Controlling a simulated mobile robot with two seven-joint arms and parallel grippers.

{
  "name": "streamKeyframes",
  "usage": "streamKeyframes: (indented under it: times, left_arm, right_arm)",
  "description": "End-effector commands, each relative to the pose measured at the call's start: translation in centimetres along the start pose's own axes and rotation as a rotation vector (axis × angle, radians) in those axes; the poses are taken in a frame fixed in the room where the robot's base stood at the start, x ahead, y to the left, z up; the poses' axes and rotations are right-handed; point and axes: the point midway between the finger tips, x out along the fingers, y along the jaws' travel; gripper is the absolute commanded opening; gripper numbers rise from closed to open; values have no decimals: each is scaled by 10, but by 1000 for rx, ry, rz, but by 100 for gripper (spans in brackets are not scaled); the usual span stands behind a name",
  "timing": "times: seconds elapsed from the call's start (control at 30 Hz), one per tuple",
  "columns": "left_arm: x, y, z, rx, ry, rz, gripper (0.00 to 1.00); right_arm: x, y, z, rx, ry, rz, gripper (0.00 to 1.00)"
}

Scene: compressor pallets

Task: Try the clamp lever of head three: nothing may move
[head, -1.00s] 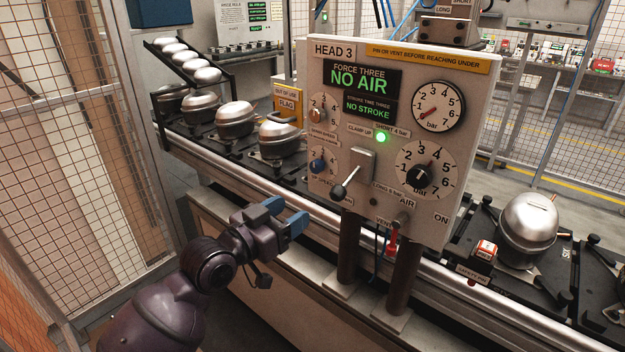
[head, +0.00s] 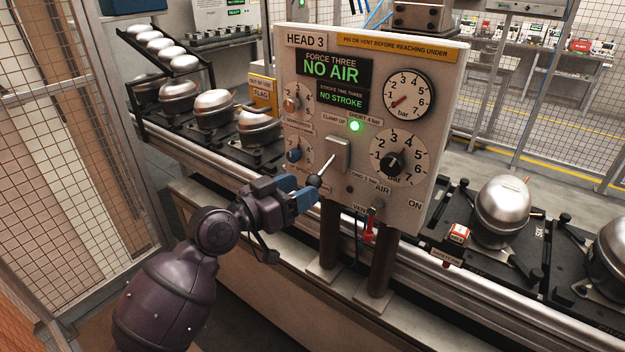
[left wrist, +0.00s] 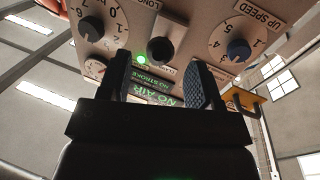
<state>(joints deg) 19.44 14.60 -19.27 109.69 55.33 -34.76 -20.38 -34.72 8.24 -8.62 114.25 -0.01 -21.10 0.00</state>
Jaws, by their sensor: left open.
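The head 3 panel (head: 300,72) faces me, reading NO AIR and NO STROKE. Its clamp lever (head: 325,168) slants down and left from a grey block, ending in a black ball knob (head: 314,181). My left gripper (head: 298,193) has blue fingers, open and empty, right at the knob. In the left wrist view the dark knob (left wrist: 160,50) shows beyond and between the two fingertips (left wrist: 160,78). I cannot tell whether a finger touches it. The green lamp (head: 354,126) beside CLAMP UP is lit. My right gripper is not in view.
Dials (head: 293,155) flank the lever. A red tag (head: 369,229) hangs at the vent below, before dark posts (head: 380,265). Compressors (head: 503,212) stand on the line at both sides. A mesh fence (head: 60,150) bounds the left.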

Motion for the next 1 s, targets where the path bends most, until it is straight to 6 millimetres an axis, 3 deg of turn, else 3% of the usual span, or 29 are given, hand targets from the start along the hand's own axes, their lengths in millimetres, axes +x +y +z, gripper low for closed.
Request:
streamKeyframes:
  times: [0.1, 0.3, 0.67, 1.0]
  left_arm:
    - [18, 1, -1, -2, 0, 1, 58]
    - [36, 0, 0, -1, 0, 0, 58]
    - [40, 0, 1, 0, -1, -1, 58]
    - [40, 0, 0, 0, -1, -1, 9]
  right_arm:
    - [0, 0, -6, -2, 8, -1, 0]
    - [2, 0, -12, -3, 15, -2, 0]
    - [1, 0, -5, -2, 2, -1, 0]
    - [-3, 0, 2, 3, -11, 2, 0]
